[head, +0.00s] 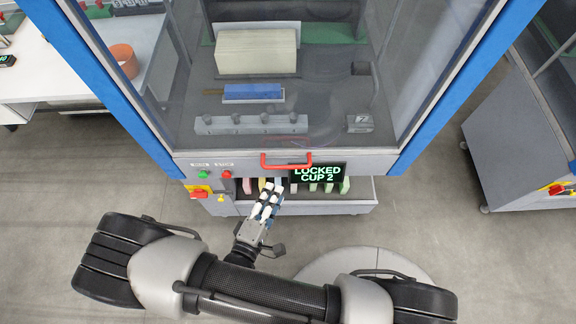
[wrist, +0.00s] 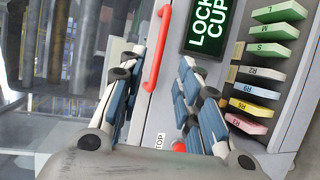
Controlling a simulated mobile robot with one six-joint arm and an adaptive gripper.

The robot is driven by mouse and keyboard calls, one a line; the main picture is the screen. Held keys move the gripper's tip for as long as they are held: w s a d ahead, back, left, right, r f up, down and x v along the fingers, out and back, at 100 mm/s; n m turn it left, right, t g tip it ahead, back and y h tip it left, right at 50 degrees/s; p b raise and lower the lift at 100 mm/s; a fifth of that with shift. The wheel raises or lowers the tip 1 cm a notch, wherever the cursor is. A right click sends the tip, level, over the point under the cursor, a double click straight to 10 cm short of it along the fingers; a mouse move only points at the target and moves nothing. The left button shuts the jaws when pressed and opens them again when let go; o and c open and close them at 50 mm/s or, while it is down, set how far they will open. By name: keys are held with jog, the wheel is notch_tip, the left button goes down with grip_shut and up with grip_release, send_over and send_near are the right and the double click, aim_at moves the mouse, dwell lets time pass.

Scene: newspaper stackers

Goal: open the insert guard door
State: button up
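The insert guard door (head: 365,163) is a large clear panel with a grey lower frame between blue posts; it looks closed. Its red bar handle (head: 286,161) is on the lower frame and also shows in the wrist view (wrist: 157,50). A black display (head: 317,173) right of the handle reads "LOCKED CUP 2" in green; part of it shows in the wrist view (wrist: 209,24). My gripper (head: 268,188) is just below the handle in the head view. In the wrist view its fingers (wrist: 160,68) are spread apart with nothing gripped. The handle lies beyond them, apparently untouched.
Green (head: 203,174) and red (head: 226,174) buttons sit left of the handle. A red-and-yellow switch (head: 200,192) is below them. Labelled coloured blocks (wrist: 280,12) stand in the lower tray (head: 360,201), close to my fingers. A grey machine (head: 510,130) stands at right; open floor lies between.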

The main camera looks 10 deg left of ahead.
aim_at(288, 166)
jog(key=b+x, duration=0.2)
jog(key=x, duration=0.9)
jog(key=shift+w+d, duration=0.15)
jog(key=shift+w, duration=0.2)
grip_shut()
